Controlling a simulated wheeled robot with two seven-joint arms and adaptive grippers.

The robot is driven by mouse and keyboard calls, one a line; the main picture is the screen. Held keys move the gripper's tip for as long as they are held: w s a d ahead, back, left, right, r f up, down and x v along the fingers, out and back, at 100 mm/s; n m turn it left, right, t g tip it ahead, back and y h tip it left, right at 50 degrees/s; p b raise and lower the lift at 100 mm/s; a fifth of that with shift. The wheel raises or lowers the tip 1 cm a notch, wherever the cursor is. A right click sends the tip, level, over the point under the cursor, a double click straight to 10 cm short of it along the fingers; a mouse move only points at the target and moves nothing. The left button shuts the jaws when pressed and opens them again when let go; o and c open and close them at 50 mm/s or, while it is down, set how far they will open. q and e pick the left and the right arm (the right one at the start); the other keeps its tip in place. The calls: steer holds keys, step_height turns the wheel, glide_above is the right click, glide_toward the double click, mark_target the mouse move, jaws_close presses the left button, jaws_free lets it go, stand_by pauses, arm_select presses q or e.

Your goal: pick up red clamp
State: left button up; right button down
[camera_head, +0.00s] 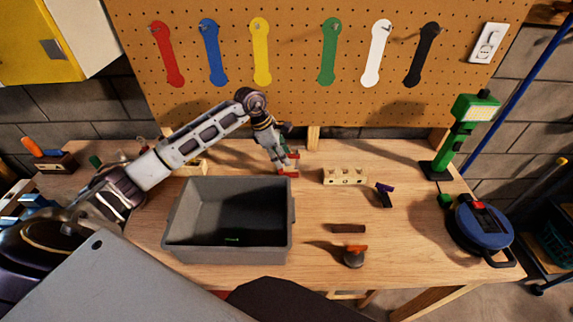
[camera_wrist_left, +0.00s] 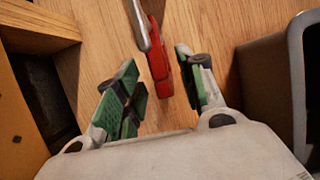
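The red clamp (camera_wrist_left: 157,70) lies on the wooden workbench with a grey metal part at its far end. In the head view a red part of it (camera_head: 289,174) shows just below my left gripper (camera_head: 284,156), behind the grey bin. My left gripper (camera_wrist_left: 160,88) is open in the wrist view. Its green-padded fingers stand on either side of the clamp's red end, with gaps to both. In the head view the gripper hides part of the clamp. My right gripper is not in view.
The grey bin (camera_head: 180,222) stands close by, with a small green item inside. A wooden block with holes (camera_head: 345,176), a dark purple-handled tool (camera_head: 385,194), a brown bar (camera_head: 348,229) and an orange-topped object (camera_head: 354,256) lie to the right. A pegboard (camera_head: 300,100) rises behind.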

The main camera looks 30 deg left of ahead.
mark_target(291, 173)
arm_select(q)
steer(key=shift+f, duration=0.1)
steer(key=shift+p+x, duration=0.5)
steer(key=shift+x, duration=0.45)
steer(key=shift+p+x, duration=0.35)
steer(key=shift+x, duration=1.2)
steer(key=shift+s, duration=0.2)
jaws_close()
